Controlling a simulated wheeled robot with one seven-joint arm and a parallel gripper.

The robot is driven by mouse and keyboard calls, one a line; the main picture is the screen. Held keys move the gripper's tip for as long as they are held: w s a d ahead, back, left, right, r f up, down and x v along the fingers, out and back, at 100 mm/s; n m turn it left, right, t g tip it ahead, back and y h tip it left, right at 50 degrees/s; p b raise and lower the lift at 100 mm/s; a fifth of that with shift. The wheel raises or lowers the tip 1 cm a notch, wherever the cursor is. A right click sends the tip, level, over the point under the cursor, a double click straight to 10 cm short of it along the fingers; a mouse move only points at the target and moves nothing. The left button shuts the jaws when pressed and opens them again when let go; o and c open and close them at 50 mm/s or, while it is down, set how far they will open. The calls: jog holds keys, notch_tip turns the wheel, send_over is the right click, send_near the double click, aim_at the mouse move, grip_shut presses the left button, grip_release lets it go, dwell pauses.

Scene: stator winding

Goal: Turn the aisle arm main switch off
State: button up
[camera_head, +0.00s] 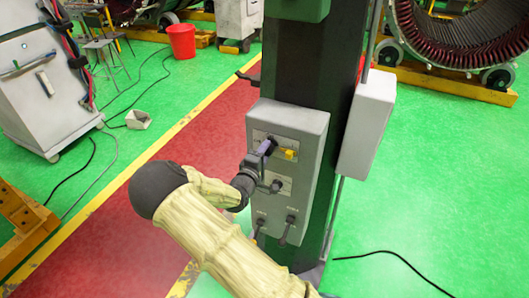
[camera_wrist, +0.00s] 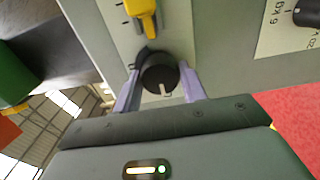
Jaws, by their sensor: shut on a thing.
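A grey control box (camera_head: 308,128) is mounted on a dark column. A black rotary knob (camera_wrist: 158,73) with a white pointer mark sits on its face. My gripper (camera_head: 265,148) is at the upper part of the box. In the wrist view my gripper (camera_wrist: 160,88) has one purple finger on each side of the black knob, closed on it. A yellow handle (camera_head: 290,153) is right beside my gripper; it also shows above the knob in the wrist view (camera_wrist: 145,14). The lettering by these controls cannot be read, so I cannot tell which is labelled main switch.
Lower on the box are small levers (camera_head: 289,222). A second grey box (camera_head: 366,124) hangs on the column's right side. A black cable (camera_head: 395,255) lies on the green floor. A grey cabinet (camera_head: 45,85) and a red bucket (camera_head: 181,41) stand at left.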

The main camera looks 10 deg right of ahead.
jog(key=shift+a, duration=0.1)
dwell(0.3)
jog(key=o, duration=1)
jog(key=shift+c, duration=0.2)
jog(key=b+v, duration=0.5)
jog(key=v, duration=1.2)
jog(key=shift+b, duration=0.4)
